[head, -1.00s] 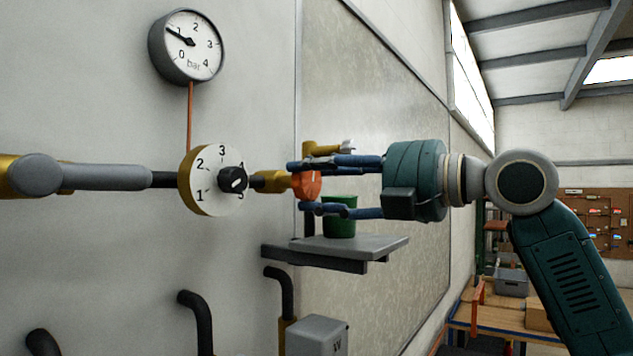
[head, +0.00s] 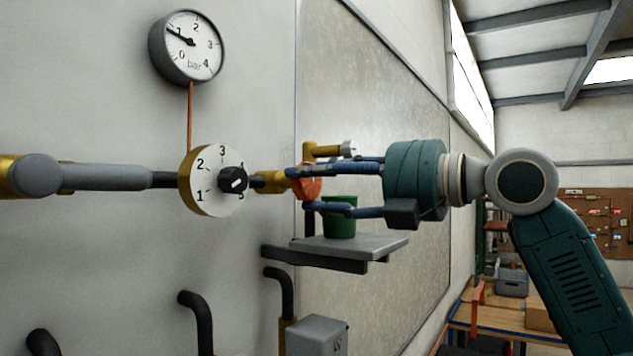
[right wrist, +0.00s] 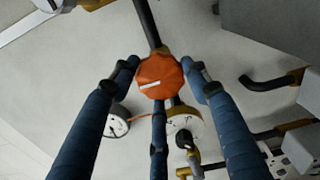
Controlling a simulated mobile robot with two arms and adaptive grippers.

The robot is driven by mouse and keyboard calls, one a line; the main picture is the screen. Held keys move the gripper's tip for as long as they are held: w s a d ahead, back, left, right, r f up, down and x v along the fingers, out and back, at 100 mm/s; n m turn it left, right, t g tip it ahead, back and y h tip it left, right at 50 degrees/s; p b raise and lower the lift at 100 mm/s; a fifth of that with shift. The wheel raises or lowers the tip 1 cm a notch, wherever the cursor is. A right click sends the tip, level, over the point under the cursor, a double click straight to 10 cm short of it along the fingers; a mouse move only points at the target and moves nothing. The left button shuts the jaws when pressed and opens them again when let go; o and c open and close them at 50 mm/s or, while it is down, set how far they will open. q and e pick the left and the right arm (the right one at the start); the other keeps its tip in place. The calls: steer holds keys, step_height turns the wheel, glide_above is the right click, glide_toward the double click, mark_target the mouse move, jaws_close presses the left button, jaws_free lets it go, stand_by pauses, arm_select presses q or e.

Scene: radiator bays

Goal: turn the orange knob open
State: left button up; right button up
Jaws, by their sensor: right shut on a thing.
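The orange knob (head: 308,186) sits at the right end of the brass valve on the pipe along the wall. In the right wrist view the knob (right wrist: 159,77) is a faceted orange disc with a short white mark low on its face. My right gripper (head: 306,190) has its blue fingers around the knob. In the right wrist view the fingers (right wrist: 160,80) press on it from both sides, with a third below. The pressure gauge (head: 193,46) has its needle near 1. My left gripper is not in view.
A white numbered dial (head: 207,192) with a black pointer knob is left of the valve. A green cup (head: 339,222) stands on a grey shelf (head: 365,247) below my right gripper. A brass spout (head: 322,151) is just behind the fingers.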

steer(key=o, duration=1.1)
steer(key=shift+f, duration=0.1)
steer(key=shift+c, duration=0.2)
steer(key=shift+o, duration=0.4)
steer(key=shift+w, duration=0.15)
steer(key=shift+d, duration=0.1)
steer(key=shift+s+d, duration=0.2)
steer(key=shift+d, duration=0.05)
steer(key=v, duration=1.1)
steer(key=shift+d, duration=0.15)
